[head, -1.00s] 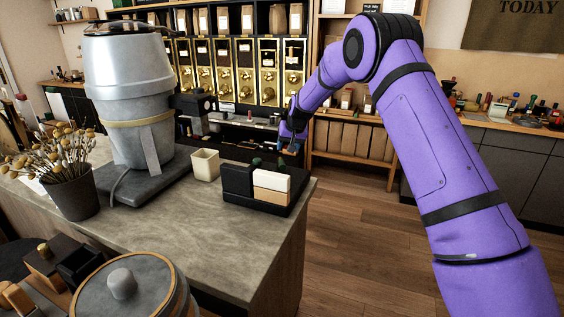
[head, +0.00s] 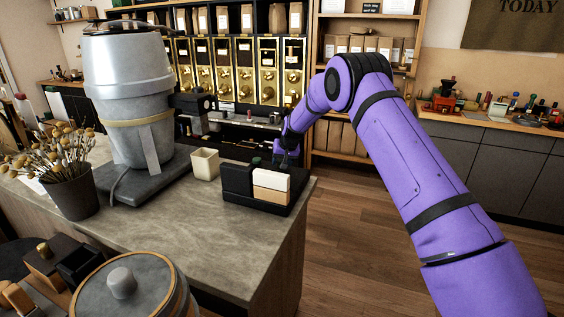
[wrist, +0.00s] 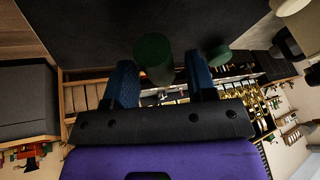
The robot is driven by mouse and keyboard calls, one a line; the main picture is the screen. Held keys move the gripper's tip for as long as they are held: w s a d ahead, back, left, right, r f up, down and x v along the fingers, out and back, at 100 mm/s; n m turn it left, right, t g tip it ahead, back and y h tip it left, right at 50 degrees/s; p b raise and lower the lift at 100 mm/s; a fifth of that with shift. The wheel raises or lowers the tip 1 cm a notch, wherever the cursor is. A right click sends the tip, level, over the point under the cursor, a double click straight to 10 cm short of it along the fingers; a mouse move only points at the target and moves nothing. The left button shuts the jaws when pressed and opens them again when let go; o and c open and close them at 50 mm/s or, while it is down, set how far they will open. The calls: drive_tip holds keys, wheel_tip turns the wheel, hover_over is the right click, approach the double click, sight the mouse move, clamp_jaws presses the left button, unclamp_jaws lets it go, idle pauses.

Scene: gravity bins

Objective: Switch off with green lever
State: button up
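A black box (head: 236,181) with pale blocks on its front stands at the right end of the counter. A green knob (head: 256,161) sticks up from its top. My gripper (head: 287,160) is low over the box's right part, pointing down. In the wrist view its blue fingers (wrist: 163,82) are apart, so it is open. A green lever knob (wrist: 152,56) shows between the fingertips, nearer the left one. Whether it touches a finger I cannot tell. A second green knob (wrist: 220,55) is outside the fingers, just past the right one.
A cream cup (head: 205,164) stands left of the box, and a large silver grinder (head: 130,90) farther left. Behind is a wall of brass-fronted bins (head: 245,75). The counter (head: 190,225) in front of the box is clear.

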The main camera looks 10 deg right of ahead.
clamp_jaws()
drive_tip(key=shift+d, duration=0.1)
drive_tip(key=shift+w+d+n+g+y, duration=0.1)
drive_tip(key=shift+d+n+g+y, duration=0.35)
drive_tip(key=shift+n, duration=0.85)
drive_tip(key=n, duration=0.1)
drive_tip(key=d+n+y, duration=0.1)
drive_tip(key=shift+w+d+n+g, duration=0.15)
drive_tip(key=shift+n+g, duration=0.1)
drive_tip(key=shift+n, duration=0.05)
drive_tip(key=n, duration=0.1)
drive_tip(key=d+n+g, duration=0.1)
drive_tip(key=n, duration=0.1)
drive_tip(key=w+n+y, duration=0.1)
drive_tip(key=shift+d, duration=0.25)
drive_tip(key=shift+w+d+n+g+y, duration=0.2)
drive_tip(key=shift+n+g, duration=0.2)
drive_tip(key=shift+n, duration=0.3)
drive_tip(key=shift+w+d+n+g+y, duration=0.1)
drive_tip(key=shift+w+n+g, duration=0.1)
drive_tip(key=shift+n+g, duration=0.35)
drive_tip(key=shift+n, duration=0.25)
